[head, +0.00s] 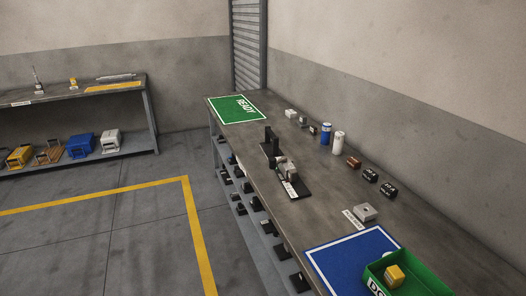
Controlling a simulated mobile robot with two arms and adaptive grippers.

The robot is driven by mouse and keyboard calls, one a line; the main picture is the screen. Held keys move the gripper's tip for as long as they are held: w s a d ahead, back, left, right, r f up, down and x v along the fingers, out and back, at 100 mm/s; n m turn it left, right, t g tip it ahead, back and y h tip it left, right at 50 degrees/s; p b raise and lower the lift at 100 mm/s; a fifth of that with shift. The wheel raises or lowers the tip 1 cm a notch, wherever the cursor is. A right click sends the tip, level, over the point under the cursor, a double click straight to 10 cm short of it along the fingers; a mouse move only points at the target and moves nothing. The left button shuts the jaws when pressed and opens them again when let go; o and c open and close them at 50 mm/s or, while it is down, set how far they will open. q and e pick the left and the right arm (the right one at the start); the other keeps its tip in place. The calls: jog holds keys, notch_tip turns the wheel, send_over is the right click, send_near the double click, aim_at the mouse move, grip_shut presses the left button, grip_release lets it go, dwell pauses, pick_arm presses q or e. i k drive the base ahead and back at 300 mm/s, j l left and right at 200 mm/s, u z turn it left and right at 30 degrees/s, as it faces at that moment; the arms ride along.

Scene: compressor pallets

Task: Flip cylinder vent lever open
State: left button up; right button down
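No cylinder with a vent lever can be made out for certain at this size. A blue can-shaped cylinder (326,134) and a white one (338,142) stand upright side by side on the long workbench (258,150). A black fixture (291,189) holding a small grey metal block (289,169) sits near the bench's front edge, with a white label on its front. No lever can be told apart on any of them. Neither of my grippers is in view.
A green READY mat (238,108) lies at the bench's far end. A blue mat (330,262) and a green bin (412,282) with a yellow block (394,275) are at the near end. Another bench (150,115) stands at left. Yellow-lined floor (120,240) is clear.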

aim_at(273, 162)
jog(key=i+j+z, duration=0.1)
jog(key=i+j, duration=0.7)
jog(key=i, duration=0.1)
